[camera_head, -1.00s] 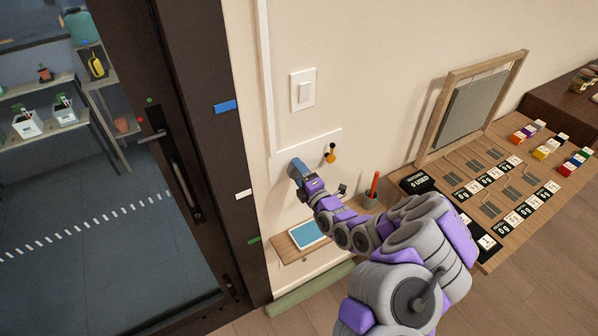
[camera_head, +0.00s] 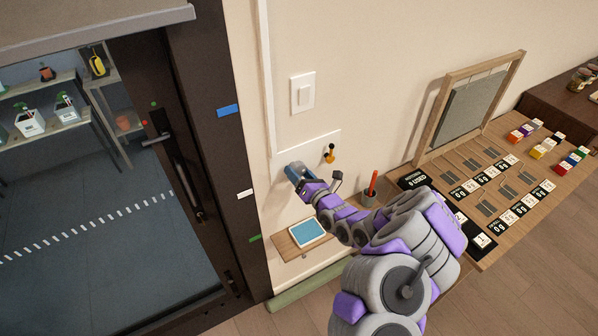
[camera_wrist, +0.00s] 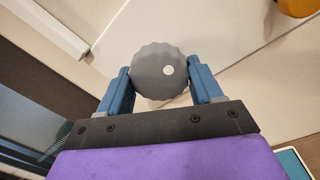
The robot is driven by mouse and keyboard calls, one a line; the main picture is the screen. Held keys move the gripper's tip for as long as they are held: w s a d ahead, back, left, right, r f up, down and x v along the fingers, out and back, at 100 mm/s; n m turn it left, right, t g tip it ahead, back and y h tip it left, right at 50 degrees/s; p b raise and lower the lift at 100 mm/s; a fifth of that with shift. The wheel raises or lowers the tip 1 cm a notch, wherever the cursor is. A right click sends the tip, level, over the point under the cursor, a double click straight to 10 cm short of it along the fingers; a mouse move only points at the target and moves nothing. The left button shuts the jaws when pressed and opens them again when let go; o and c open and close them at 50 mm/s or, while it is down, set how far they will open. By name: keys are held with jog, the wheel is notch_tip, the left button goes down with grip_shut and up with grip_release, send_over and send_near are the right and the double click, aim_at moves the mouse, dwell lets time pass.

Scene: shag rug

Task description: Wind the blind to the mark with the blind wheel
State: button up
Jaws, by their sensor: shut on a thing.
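The blind (camera_head: 100,24) hangs across the top left of the doorway in the head view. Its straight lower edge is above the coloured marks on the dark door frame: a blue mark (camera_head: 227,110), a white mark (camera_head: 244,194) and a green mark (camera_head: 255,238). The blind wheel (camera_wrist: 158,75) is a grey scalloped knob with a white dot right of its middle. My gripper (camera_wrist: 161,84) is shut on it, one blue finger on each side. In the head view my gripper (camera_head: 294,171) is at the wall plate and hides most of the wheel.
An orange knob with a black tip (camera_head: 329,154) sits right of the wheel on the plate. A light switch (camera_head: 302,92) is above.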

jog(key=n+p, duration=0.1)
jog(key=n, duration=0.3)
jog(key=shift+n+p, duration=0.4)
jog(key=n+p, duration=0.2)
jog(key=n, duration=0.2)
jog(key=shift+h, duration=0.3)
jog(key=n+p, duration=0.2)
jog(key=n, duration=0.2)
jog(key=shift+n+g+p, duration=0.3)
jog(key=shift+n+p, duration=0.1)
jog(key=n+p, duration=0.2)
jog(key=n, duration=0.2)
jog(key=shift+r+h+p, duration=0.15)
jog(key=shift+h+p, duration=0.15)
jog(key=shift+h, duration=0.1)
jog(key=n+p, duration=0.2)
jog(key=n, duration=0.1)
jog(key=shift+n, duration=0.4)
jog(key=n+p, duration=0.2)
jog(key=n, duration=0.2)
jog(key=n+t+p, duration=0.1)
jog(key=n, duration=0.2)
jog(key=shift+s+n+h, duration=0.1)
jog(key=shift+n+h, duration=0.2)
jog(key=shift+f+n+p, duration=0.2)
jog(key=shift+n+p, duration=0.5)
jog(key=shift+n, duration=1)
